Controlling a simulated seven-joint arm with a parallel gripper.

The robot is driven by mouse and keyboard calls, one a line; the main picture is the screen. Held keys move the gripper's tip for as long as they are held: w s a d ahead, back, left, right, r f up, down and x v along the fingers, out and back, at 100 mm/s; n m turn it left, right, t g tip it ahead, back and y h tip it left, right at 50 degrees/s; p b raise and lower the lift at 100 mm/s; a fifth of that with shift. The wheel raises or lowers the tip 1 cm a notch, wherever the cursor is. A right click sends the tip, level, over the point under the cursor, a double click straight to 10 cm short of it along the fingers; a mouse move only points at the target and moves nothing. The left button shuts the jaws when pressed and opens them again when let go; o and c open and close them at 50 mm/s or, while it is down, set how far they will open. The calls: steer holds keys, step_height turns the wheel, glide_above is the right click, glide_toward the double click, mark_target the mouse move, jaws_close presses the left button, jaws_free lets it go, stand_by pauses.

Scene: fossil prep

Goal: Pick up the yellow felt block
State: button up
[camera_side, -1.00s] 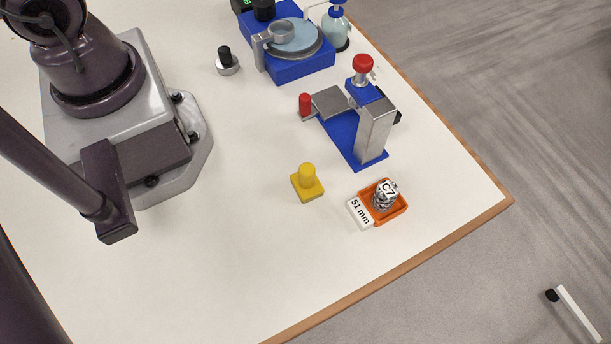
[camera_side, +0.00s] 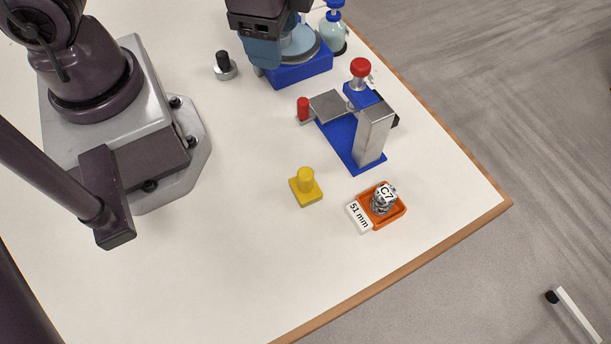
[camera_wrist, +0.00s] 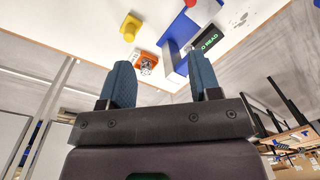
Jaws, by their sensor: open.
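The yellow felt block (camera_side: 307,189) has a square base and a round upright knob. It stands alone on the white table in the side view, left of the orange tray. It also shows in the wrist view (camera_wrist: 129,29), small and near the top edge, beyond my left fingertip. My gripper (camera_wrist: 163,82) has its two blue fingers spread, with nothing between them. In the side view, part of my gripper (camera_side: 262,48) shows at the top, in front of the blue polishing machine and well away from the block. Its fingertips cannot be made out clearly there.
A blue stand with a metal post (camera_side: 373,135) and red knobs is behind the block. An orange tray (camera_side: 401,209) holds a piece marked C7, beside a "51 mm" card (camera_side: 359,216). A black-knobbed weight (camera_side: 225,68) stands near my base. The table's front is clear.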

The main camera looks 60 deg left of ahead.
mark_target(306, 173)
steer(key=d+f+m, duration=0.2)
steer(key=f+m, duration=0.1)
steer(key=f, duration=0.1)
steer(key=d+f+m, duration=0.2)
steer(key=d+f, duration=0.1)
steer(key=f, duration=0.2)
steer(key=d+f+m, duration=0.3)
steer(key=f, duration=0.2)
steer(key=shift+s+d+f+m+g+h, duration=0.15)
steer(key=shift+s+m+g+h, duration=0.1)
steer(key=shift+m+g+h, duration=0.05)
steer(key=shift+d+f, duration=0.15)
steer(key=shift+f, duration=1.2)
steer(key=shift+d+f, duration=0.15)
steer(key=shift+f, duration=1.15)
steer(key=shift+c, duration=0.4)
steer(key=c, duration=0.9)
